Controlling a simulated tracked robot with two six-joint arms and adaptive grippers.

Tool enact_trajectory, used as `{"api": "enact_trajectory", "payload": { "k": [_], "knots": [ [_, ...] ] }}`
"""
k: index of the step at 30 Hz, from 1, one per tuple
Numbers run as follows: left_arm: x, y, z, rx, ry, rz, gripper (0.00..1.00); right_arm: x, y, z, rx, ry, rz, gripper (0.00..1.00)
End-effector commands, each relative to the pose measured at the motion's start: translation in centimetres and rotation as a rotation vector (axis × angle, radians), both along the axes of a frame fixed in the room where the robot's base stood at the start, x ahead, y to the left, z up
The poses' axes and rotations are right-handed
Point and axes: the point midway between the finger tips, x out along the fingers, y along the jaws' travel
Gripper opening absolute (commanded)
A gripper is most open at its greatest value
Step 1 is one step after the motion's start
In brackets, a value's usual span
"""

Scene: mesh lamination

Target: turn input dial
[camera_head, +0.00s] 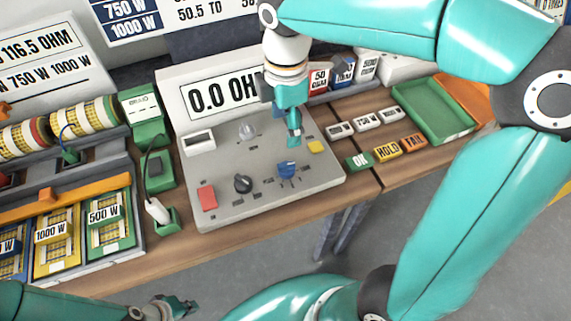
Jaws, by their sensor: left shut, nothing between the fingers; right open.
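A grey control panel (222,205) stands on the wooden bench with a display (218,95) that reads "0.0 OH", its right end hidden by my arm. On the panel are a black round dial (243,183) and a blue knob (287,170); I cannot read which one is the input dial. My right gripper (294,138) points down over the panel's right part, just behind the blue knob and apart from the black dial. It is open, with nothing seen in it. My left gripper (182,306) is shut and empty, low in front of the bench.
The panel also carries a red button (207,197), a yellow button (316,147) and a clear lamp (247,130). Resistor racks (75,235) fill the left. My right arm covers the right side.

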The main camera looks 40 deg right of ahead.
Motion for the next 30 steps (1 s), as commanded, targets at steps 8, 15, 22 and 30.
{"api": "enact_trajectory", "payload": {
  "k": [8,15,22,30],
  "knots": [
    [0.0,0.0,-0.3,0.0,0.0,0.0,0.0,-0.2,-0.2,-5.9,-0.001,0.008,-0.004,0.68],
    [0.0,0.0,-0.4,0.0,0.0,0.0,0.0,-0.2,-0.1,-10.9,-0.001,0.006,-0.004,0.68],
    [0.0,0.0,-0.5,0.0,0.0,0.0,0.0,-0.1,-0.2,-13.9,-0.001,0.004,-0.004,0.68],
    [0.0,0.0,-0.5,0.0,0.0,0.0,0.0,-0.1,-0.2,-14.7,0.0,0.001,-0.004,0.68]
  ]
}}
